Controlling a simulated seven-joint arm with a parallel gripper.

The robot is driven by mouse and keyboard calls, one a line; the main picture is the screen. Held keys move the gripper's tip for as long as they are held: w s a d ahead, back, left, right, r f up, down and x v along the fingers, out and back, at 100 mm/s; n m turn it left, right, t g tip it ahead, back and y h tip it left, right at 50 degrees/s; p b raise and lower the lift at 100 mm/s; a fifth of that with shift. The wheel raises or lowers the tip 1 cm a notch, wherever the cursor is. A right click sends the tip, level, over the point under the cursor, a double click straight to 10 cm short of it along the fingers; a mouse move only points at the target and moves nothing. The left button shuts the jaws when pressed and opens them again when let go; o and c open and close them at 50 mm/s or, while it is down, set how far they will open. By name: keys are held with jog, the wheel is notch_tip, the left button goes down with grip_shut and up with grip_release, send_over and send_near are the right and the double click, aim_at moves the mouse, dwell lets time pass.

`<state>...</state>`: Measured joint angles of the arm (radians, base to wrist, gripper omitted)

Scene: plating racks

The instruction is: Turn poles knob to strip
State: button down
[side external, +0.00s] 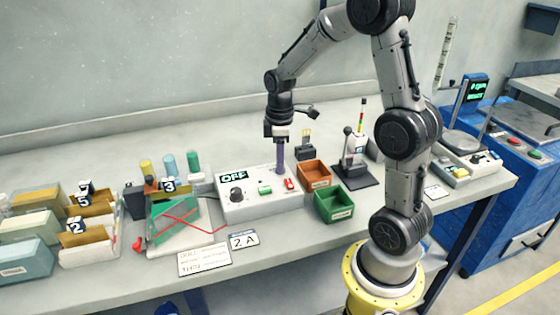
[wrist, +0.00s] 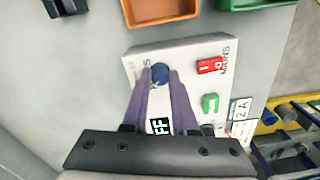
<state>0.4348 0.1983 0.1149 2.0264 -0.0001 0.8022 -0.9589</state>
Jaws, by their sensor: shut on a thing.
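A white control box (side external: 262,203) stands on the bench, and it also shows in the wrist view (wrist: 185,55). It has an OFF display (side external: 234,177), a dark round knob (side external: 237,194), a green button (side external: 264,189) and a red MAINS switch (side external: 289,184). In the wrist view a blue knob (wrist: 160,70) sits between the purple fingertips of my gripper (wrist: 161,78), which is shut on it. The lettering beside this knob is too small to read surely. In the side view my gripper (side external: 281,170) points down at the box's back and hides the blue knob.
Orange (side external: 314,174) and green (side external: 334,205) bins stand right of the box. A lever device on a dark base (side external: 354,172) is behind them. A rack with a red wire (side external: 177,222) stands left. A 2A card (side external: 243,240) lies in front.

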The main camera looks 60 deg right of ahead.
jog(key=shift+m, duration=0.3)
jog(key=m, duration=0.3)
jog(key=shift+m, duration=0.4)
jog(key=m, duration=0.9)
jog(key=shift+r+m, duration=0.1)
jog(key=shift+m, duration=2.2)
jog(key=c, duration=0.7)
grip_release()
